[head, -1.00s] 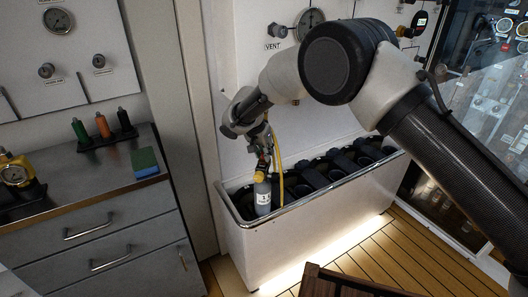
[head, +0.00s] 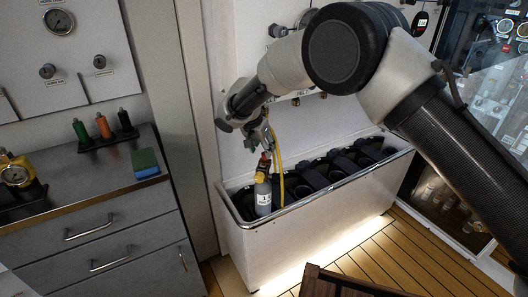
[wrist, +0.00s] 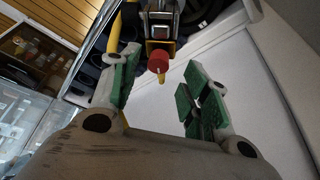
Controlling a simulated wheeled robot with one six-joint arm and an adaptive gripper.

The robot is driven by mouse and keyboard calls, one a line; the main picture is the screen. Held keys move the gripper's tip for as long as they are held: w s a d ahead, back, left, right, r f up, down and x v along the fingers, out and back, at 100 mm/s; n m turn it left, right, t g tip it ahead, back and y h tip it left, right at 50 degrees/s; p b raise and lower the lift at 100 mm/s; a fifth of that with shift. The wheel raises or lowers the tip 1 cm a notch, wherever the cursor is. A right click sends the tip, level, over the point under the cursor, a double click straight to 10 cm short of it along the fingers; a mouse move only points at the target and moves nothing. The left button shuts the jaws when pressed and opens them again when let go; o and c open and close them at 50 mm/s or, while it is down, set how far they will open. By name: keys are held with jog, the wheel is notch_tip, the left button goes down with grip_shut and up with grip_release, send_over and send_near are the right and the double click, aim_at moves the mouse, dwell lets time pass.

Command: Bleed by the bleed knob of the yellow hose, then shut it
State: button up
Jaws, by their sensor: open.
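A grey bottle with a yellow shoulder and white label (head: 263,200) stands upright at the left end of the trough in the head view. The yellow hose (head: 278,165) rises beside it, and it also shows in the wrist view (wrist: 116,32). The red bleed knob (wrist: 158,62) with a yellow tip shows in the wrist view, on a dark and metal fitting. My gripper (wrist: 158,85) is open with green pads, its fingers either side of the knob's line and not touching it. In the head view my gripper (head: 266,143) is just above the bottle's fitting.
The white trough (head: 300,235) holds several black holders to the right of the bottle. A panel with a VENT fitting and gauge is behind my arm.

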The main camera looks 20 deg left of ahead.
jog(key=s+a, duration=0.2)
jog(key=s, duration=0.9)
jog(key=shift+s+f, duration=0.15)
jog(key=shift+f, duration=0.05)
